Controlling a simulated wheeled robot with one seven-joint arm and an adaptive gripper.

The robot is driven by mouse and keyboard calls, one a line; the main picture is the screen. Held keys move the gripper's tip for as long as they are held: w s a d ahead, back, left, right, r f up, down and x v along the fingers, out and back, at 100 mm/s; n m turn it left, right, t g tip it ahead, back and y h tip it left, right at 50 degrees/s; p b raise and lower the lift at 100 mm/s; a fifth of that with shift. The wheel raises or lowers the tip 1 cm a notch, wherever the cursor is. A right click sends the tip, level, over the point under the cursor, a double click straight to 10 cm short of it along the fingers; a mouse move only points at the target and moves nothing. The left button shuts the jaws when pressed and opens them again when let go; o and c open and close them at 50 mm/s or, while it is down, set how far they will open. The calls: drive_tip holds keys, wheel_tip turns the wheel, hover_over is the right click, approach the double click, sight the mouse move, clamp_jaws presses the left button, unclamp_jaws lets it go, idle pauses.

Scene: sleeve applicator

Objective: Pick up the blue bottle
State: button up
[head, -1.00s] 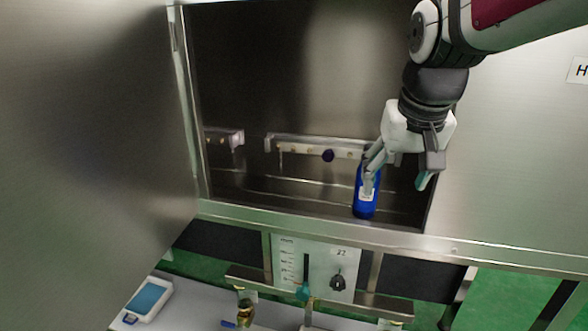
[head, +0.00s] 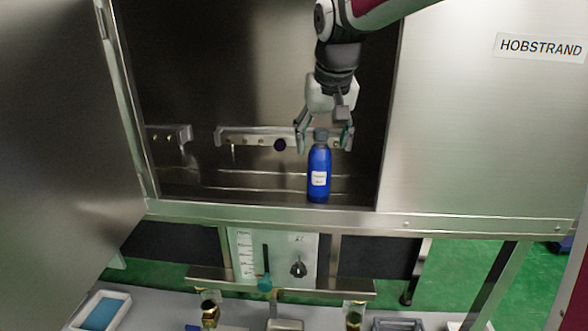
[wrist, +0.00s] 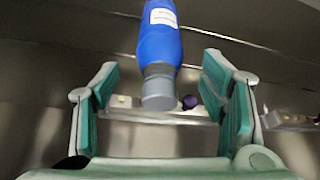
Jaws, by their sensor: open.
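The blue bottle (head: 319,175) stands upright near the front edge of the open metal cabinet in the head view. It has a grey cap and a white label. My gripper (head: 325,150) is open above it, with one finger on each side of the cap. In the wrist view the bottle (wrist: 160,45) shows cap-end toward me, between the spread fingers of my gripper (wrist: 163,100). The fingers look apart from the bottle on both sides.
The cabinet (head: 250,60) has an open door (head: 60,130) at the left and a front ledge (head: 300,216) below the bottle. A metal rail (head: 245,137) with a dark purple knob (head: 280,145) runs behind.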

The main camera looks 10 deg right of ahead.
drive_tip(key=w+f, duration=0.2)
drive_tip(key=shift+w+d+f+b, duration=0.1)
drive_tip(key=shift+w+d+b, duration=0.05)
drive_tip(key=shift+w+b, duration=0.25)
drive_tip(key=shift+w+f, duration=0.1)
drive_tip(key=shift+f, duration=0.25)
clamp_jaws()
